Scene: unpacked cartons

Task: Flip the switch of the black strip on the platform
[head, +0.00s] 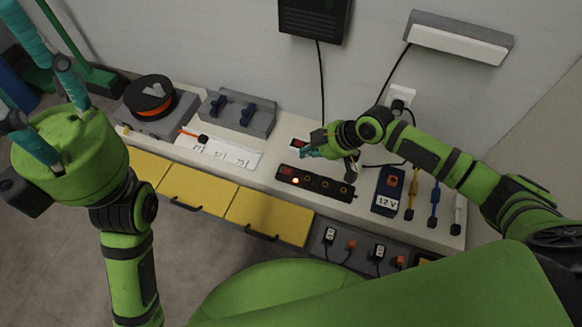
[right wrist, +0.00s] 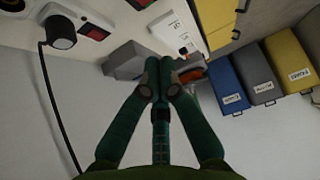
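The black strip (head: 328,186) lies on the pale platform (head: 268,172), with a red switch (head: 287,171) at its left end, a small lit orange spot beside it and several round sockets. In the right wrist view only a dark end with red, likely the strip's switch end (right wrist: 140,3), shows at the top edge. My right gripper (head: 305,154) is just behind and above the strip, apart from the switch. Its teal fingertips (right wrist: 160,66) meet with nothing visible between them. My left gripper (head: 38,85) is at the upper left, fingers spread and empty, far from the strip.
A small red-faced switch (head: 298,143) sits behind the strip, near a black plug (right wrist: 60,30) with a cable. A 12 V box (head: 388,190) stands right of the strip. A grey holder (head: 240,112) and a white labelled plate (head: 222,152) are to the left.

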